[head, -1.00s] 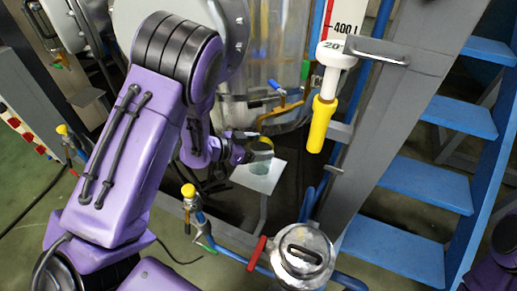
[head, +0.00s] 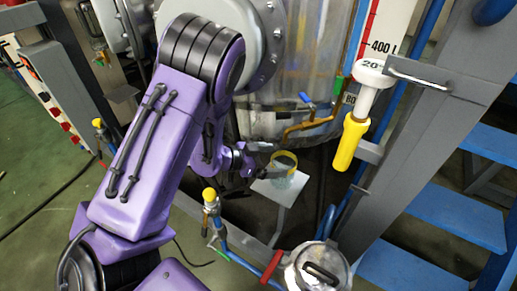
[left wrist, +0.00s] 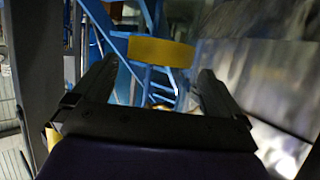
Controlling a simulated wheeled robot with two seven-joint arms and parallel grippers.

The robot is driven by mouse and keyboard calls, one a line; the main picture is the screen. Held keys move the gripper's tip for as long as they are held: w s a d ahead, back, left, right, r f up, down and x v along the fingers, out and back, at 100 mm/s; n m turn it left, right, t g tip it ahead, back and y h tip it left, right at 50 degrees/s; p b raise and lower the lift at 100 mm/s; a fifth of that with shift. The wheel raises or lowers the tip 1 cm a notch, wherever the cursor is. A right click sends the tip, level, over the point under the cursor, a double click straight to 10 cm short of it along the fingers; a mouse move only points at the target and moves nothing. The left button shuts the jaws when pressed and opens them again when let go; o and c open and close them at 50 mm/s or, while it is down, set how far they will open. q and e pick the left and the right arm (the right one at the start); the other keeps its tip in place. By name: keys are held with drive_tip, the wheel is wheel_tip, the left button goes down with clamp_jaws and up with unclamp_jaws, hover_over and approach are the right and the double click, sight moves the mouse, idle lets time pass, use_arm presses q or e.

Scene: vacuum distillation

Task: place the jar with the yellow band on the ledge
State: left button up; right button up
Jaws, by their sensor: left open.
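The jar with the yellow band (head: 284,164) is clear and pale, and appears to stand upright on the ledge (head: 272,193), a small pale plate in front of the big glass vessel. In the left wrist view, its yellow band (left wrist: 162,52) shows ahead, between the fingers in the picture. My left gripper (head: 266,160) is open, just left of the jar. Its two fingers also show apart in the left wrist view (left wrist: 155,84). I cannot tell whether a finger touches the jar. My right gripper is not in view.
The glass vessel (head: 293,75) with a brass tap (head: 308,124) is behind the ledge. A yellow-handled tool (head: 347,143) hangs to the right by a grey post. A yellow-capped valve (head: 209,196) and a lidded metal pot (head: 318,268) are nearer. Blue steps (head: 445,215) are right.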

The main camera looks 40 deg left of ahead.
use_arm(q)
drive_tip(key=v, duration=0.8)
